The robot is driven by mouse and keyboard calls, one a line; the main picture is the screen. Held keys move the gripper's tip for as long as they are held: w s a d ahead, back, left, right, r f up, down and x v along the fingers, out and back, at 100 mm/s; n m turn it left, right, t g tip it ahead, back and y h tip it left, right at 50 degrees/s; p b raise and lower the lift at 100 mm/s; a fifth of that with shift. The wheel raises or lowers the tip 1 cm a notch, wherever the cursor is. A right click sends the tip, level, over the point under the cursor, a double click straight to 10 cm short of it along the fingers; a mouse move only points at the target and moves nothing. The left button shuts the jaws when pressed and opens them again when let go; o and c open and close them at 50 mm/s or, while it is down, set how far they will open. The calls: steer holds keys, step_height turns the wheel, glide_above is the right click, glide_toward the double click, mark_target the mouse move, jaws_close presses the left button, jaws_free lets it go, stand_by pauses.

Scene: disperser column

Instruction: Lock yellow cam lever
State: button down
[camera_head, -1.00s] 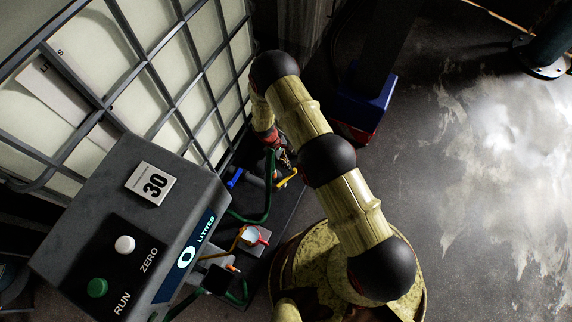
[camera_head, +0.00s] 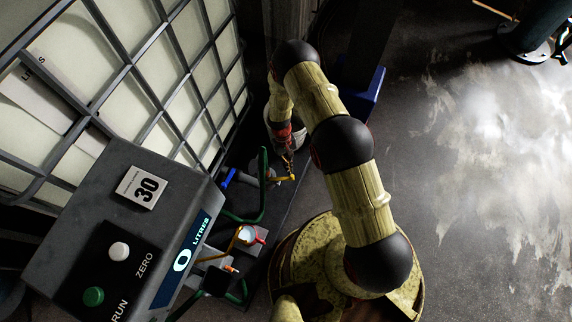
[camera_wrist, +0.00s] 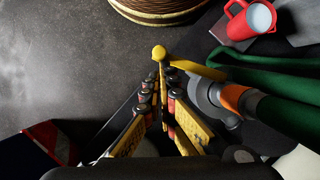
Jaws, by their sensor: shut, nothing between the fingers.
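The yellow cam lever (camera_wrist: 198,69) juts from a grey coupling (camera_wrist: 215,98) in the wrist view and ends in a round knob. In the head view the lever (camera_head: 283,179) is small, beside the green hose. My gripper (camera_wrist: 160,84) is shut and empty. Its fingertips are right by the knob end of the lever; whether they touch it I cannot tell. In the head view my gripper (camera_head: 288,160) points down just above the lever, and its tips are partly hard to make out. An orange band (camera_wrist: 232,97) sits between the coupling and the hose.
The green hose (camera_wrist: 275,80) loops beside the coupling. A blue handle (camera_head: 227,177) is to its left. A red jug (camera_wrist: 250,20) with pale contents stands nearby. The caged tank (camera_head: 130,60) and control box (camera_head: 125,225) flank the left. Open floor lies right.

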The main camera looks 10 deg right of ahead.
steer(key=shift+s+d+m+y, duration=0.15)
steer(key=shift+s+m+y, duration=0.3)
steer(key=shift+m, duration=0.55)
steer(key=shift+s+d+m+y, duration=0.2)
steer(key=shift+s+m, duration=0.4)
steer(key=shift+m, duration=0.4)
steer(key=v, duration=1.2)
steer(key=shift+s+d, duration=0.1)
